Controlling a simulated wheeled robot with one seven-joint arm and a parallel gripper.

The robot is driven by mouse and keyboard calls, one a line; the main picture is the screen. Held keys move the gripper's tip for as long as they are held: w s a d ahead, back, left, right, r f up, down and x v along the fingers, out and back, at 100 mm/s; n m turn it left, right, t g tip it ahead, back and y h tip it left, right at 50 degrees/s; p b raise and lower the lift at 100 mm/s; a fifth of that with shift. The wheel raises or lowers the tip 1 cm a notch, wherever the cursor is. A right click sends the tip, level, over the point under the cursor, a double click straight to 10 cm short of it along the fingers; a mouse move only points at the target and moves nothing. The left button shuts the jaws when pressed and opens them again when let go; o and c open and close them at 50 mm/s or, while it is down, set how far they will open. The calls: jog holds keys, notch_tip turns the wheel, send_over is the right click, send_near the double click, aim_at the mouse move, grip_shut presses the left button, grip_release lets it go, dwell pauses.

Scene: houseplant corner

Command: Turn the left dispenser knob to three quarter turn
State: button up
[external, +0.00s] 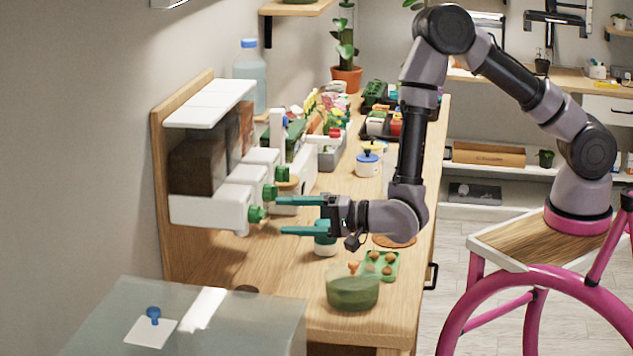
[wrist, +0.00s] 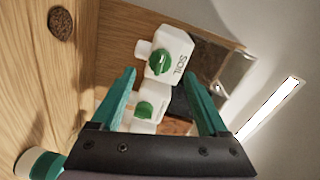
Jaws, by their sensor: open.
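The left dispenser (external: 205,210) is the nearest white unit on the wooden wall rack. In the wrist view it reads SOIL (wrist: 177,45). Its green knob (external: 256,214) faces my gripper (external: 281,216). In the wrist view the knob (wrist: 160,63) has a raised ridge standing slightly tilted; its exact turn is hard to read. My gripper (wrist: 159,77) is open with teal fingers apart and nothing between them. The fingertips stop a little short of the knob, which appears between them in the wrist view. A second green knob (wrist: 145,109) shows lower between the fingers.
Further dispenser knobs (external: 269,192) (external: 282,173) sit close behind. A white jar with a teal lid (wrist: 40,163) stands below my gripper. A green bowl (external: 352,292) and green tray (external: 378,266) are on the wooden bench (external: 310,322). A glassy box (external: 250,325) is in front.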

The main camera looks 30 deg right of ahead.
jog(key=v, duration=0.5)
jog(key=shift+s+d, duration=0.2)
jog(key=shift+d, duration=0.05)
jog(key=shift+r, duration=0.1)
